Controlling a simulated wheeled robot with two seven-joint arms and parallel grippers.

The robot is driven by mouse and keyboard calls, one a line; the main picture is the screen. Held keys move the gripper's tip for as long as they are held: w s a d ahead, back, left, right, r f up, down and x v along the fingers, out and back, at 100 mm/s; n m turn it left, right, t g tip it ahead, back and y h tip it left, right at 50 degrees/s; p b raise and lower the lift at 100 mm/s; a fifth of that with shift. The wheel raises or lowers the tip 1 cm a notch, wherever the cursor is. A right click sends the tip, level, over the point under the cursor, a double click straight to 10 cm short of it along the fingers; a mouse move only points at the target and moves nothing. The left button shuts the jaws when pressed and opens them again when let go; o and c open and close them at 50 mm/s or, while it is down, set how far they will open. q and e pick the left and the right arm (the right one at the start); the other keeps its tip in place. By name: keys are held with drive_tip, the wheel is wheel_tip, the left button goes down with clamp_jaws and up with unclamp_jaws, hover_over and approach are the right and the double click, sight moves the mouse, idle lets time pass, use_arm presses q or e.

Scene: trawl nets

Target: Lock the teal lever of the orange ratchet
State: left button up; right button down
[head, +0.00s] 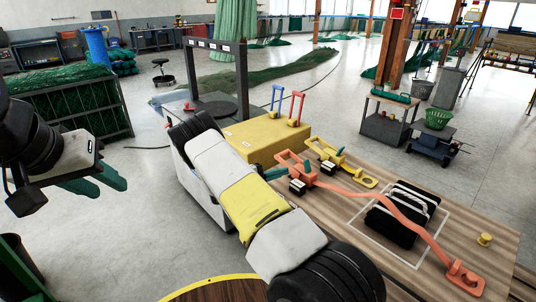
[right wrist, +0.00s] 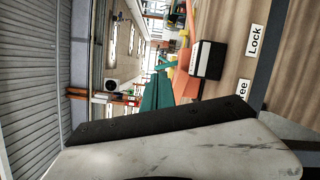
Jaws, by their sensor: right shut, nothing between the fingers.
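The orange ratchet (head: 297,165) lies on the wooden table beside a black-and-white block (head: 297,187). A small teal piece (head: 311,167) at its right side appears to be its lever; its exact setting is too small to tell. My right gripper (head: 275,173) has teal fingers just left of the ratchet, with its body hidden behind my arm. In the right wrist view its shut, empty fingers (right wrist: 155,95) are near the orange ratchet (right wrist: 186,82) and the block (right wrist: 207,58); contact cannot be judged. My left gripper (head: 98,183) is open and empty, far left of the table.
An orange strap (head: 385,198) runs over a black bundle (head: 402,213) to an orange end fitting (head: 465,278). A yellow ratchet (head: 326,150) lies behind the orange one. A yellow box (head: 262,143) with blue and red handles stands close by. "Lock" label (right wrist: 255,40) shows near the block.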

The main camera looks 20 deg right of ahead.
sight(307, 166)
drive_tip(key=shift+w+a+f+n+t+h, duration=0.15)
drive_tip(key=shift+w+a+f+n+t, duration=0.2)
drive_tip(key=shift+w, duration=0.2)
drive_tip(key=shift+w+a+f+n+t+h, duration=0.15)
drive_tip(key=shift+w+a+f+t, duration=0.1)
drive_tip(key=shift+w+a, duration=0.25)
drive_tip(key=shift+d, duration=0.1)
drive_tip(key=d, duration=0.3)
drive_tip(key=w+d, duration=0.1)
drive_tip(key=d, duration=0.2)
drive_tip(key=d+r, duration=0.1)
drive_tip(key=d, duration=0.2)
drive_tip(key=shift+w+d, duration=0.35)
